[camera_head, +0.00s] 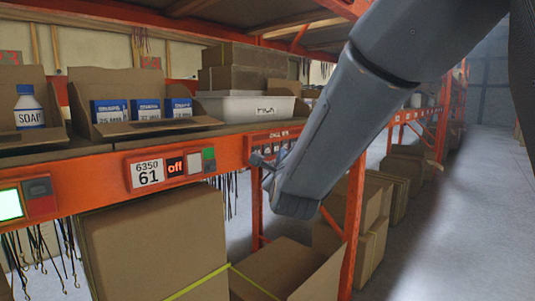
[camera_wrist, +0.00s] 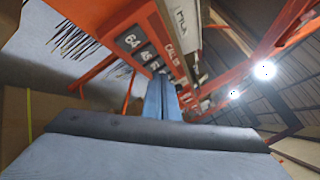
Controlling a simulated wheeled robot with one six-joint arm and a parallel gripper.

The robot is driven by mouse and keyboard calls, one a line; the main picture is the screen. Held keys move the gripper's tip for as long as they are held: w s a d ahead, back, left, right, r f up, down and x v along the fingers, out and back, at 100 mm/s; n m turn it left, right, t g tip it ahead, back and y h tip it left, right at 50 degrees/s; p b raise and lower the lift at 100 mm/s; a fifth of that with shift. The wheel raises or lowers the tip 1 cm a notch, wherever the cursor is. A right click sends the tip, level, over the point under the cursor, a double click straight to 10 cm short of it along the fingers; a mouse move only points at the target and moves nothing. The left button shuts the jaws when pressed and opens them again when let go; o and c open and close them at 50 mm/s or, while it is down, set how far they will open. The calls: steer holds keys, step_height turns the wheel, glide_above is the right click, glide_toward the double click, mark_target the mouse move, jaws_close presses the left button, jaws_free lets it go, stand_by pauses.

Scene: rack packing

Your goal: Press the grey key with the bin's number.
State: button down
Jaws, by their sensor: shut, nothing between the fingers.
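My gripper (camera_head: 258,162) is shut and empty, at the orange shelf beam under the white bin (camera_head: 220,107). In the wrist view its closed blue-grey fingers (camera_wrist: 161,84) point at a row of dark grey keys with white numbers. One key reads 64 (camera_wrist: 131,40), and the one beside it seems to read 45 (camera_wrist: 149,55). The keys nearer the fingertips are partly hidden, and I cannot tell whether the fingers touch one. A red panel marked CALL (camera_head: 270,136) lies just above the gripper in the head view; my arm hides part of it.
A label 6350 61 (camera_head: 147,173) sits on the beam beside a display reading "off" (camera_head: 176,166) and small coloured keys. A lit display (camera_head: 10,204) is at far left. Cartons (camera_head: 155,245) stand below the beam, and the aisle floor (camera_head: 460,230) is clear at right.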

steer(key=shift+s+d+b, duration=0.35)
steer(key=shift+s+d, duration=0.5)
steer(key=shift+d, duration=0.25)
steer(key=shift+f, duration=0.1)
steer(key=s+d+f+n+g, duration=0.3)
steer(key=f+n, duration=0.2)
steer(key=f, duration=0.2)
steer(key=s+d+f+n+g, duration=0.3)
steer(key=f+n, duration=0.1)
steer(key=f, duration=0.3)
steer(key=s+d+f+n+g, duration=0.3)
steer(key=d+f+n, duration=0.15)
steer(key=f, duration=0.25)
steer(key=s+d+f+n+g, duration=0.3)
steer(key=s, duration=0.4)
steer(key=s+d+f+n+g+h, duration=0.1)
steer(key=s+d+f+n+g, duration=0.1)
steer(key=s, duration=0.5)
steer(key=s+d+f+n+g+h, duration=0.1)
steer(key=s+d+f+n+g, duration=0.2)
steer(key=s+n, duration=0.3)
steer(key=shift+s+d+f+g, duration=0.35)
steer(key=shift+s+f+g, duration=0.15)
steer(key=shift+s+f, duration=0.3)
